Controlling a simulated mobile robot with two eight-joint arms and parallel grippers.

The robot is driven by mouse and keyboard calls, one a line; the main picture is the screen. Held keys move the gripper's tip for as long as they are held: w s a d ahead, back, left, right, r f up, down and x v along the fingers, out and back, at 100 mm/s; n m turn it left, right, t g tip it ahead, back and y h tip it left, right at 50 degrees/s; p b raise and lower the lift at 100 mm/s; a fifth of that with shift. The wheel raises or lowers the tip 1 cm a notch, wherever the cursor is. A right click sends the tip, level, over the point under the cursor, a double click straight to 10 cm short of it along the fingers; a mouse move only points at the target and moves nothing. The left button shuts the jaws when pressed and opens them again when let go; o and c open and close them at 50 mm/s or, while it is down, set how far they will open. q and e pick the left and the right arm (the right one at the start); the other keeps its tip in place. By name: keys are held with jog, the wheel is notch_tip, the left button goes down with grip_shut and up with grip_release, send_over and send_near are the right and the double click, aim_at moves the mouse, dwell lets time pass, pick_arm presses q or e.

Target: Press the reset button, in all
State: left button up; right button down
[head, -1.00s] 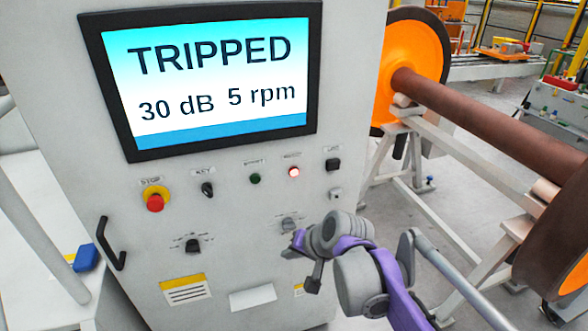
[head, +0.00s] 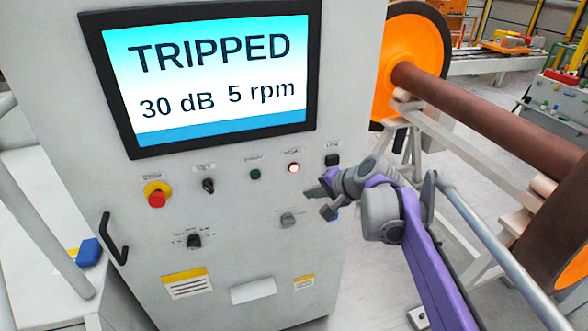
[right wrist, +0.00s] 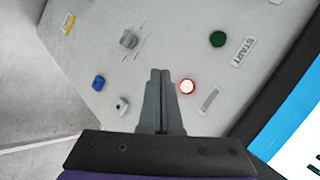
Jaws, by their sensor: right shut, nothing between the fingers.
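The reset button (head: 293,168) is a small button glowing white with a red rim, on the grey cabinet front below the screen. It also shows in the right wrist view (right wrist: 187,87), just right of the fingertips. My right gripper (head: 308,190) is shut and empty, a little below and right of the button. Its closed fingers (right wrist: 160,73) point toward the panel, and I see no contact with the button. The screen (head: 215,80) reads TRIPPED, 30 dB, 5 rpm. My left gripper is not in view.
A green start button (head: 255,174), a black key switch (head: 208,186) and a red stop button (head: 156,197) sit left of the reset button. A black switch (head: 332,160) is to its right. A grey knob (head: 288,220) sits below. A wheelset (head: 470,110) stands at the right.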

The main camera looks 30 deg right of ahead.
send_near(293, 172)
jog(key=shift+s+a+f+x, duration=0.1)
jog(key=shift+s+f+x, duration=0.05)
jog(key=shift+x, duration=0.75)
jog(key=shift+s+a+f+x, duration=0.1)
jog(key=shift+f+x, duration=0.05)
jog(key=shift+x, duration=0.75)
jog(key=shift+s+a+f+x, duration=0.1)
jog(key=shift+s+x, duration=0.05)
jog(key=shift+x, duration=0.7)
jog(key=shift+w+d, duration=0.15)
jog(key=shift+w, duration=0.25)
jog(key=shift+w+d, duration=0.1)
jog(key=shift+w, duration=0.3)
dwell(0.4)
jog(key=shift+s, duration=0.2)
jog(key=shift+s+a, duration=0.2)
jog(key=shift+s, duration=0.45)
jog(key=s, duration=0.2)
jog(key=s+a, duration=0.1)
jog(key=s, duration=0.1)
jog(key=shift+s+a, duration=0.2)
jog(key=shift+s, duration=0.2)
